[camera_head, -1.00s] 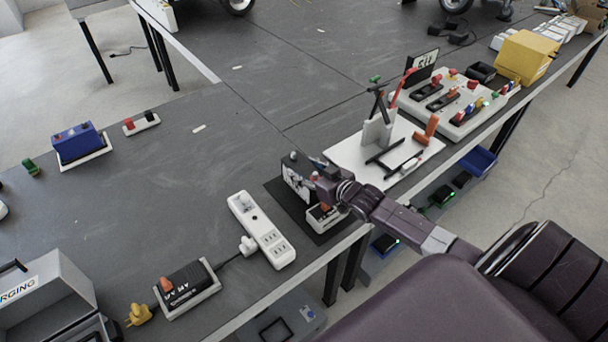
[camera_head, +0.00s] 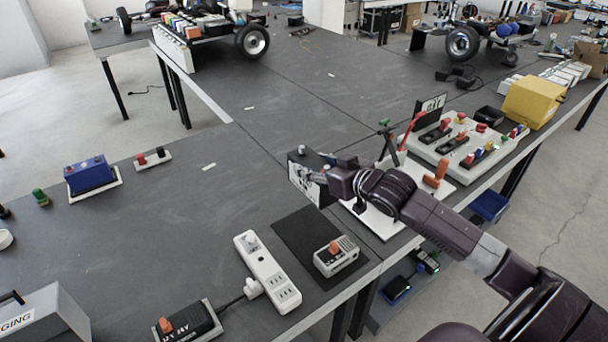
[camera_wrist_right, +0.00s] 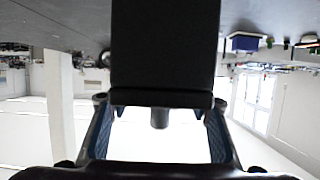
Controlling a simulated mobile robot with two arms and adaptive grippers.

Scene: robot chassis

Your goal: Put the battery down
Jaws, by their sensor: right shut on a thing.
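The battery (camera_head: 302,182) is a dark box with a white label on its side and a small knob on top. In the head view it is beyond the black mat (camera_head: 290,228); whether it touches the table is unclear. My right gripper (camera_head: 322,178) reaches in from the right and is shut on it. In the right wrist view the battery (camera_wrist_right: 165,50) is a dark block between the blue-padded fingers of my right gripper (camera_wrist_right: 160,130). The arm hides part of the battery. My left gripper is not in view.
A grey device with an orange switch (camera_head: 337,257) sits on the mat's near right corner. A white power strip (camera_head: 268,274) lies left of the mat. A white board (camera_head: 385,222) with a stand is behind my right arm. Open table lies left of the battery.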

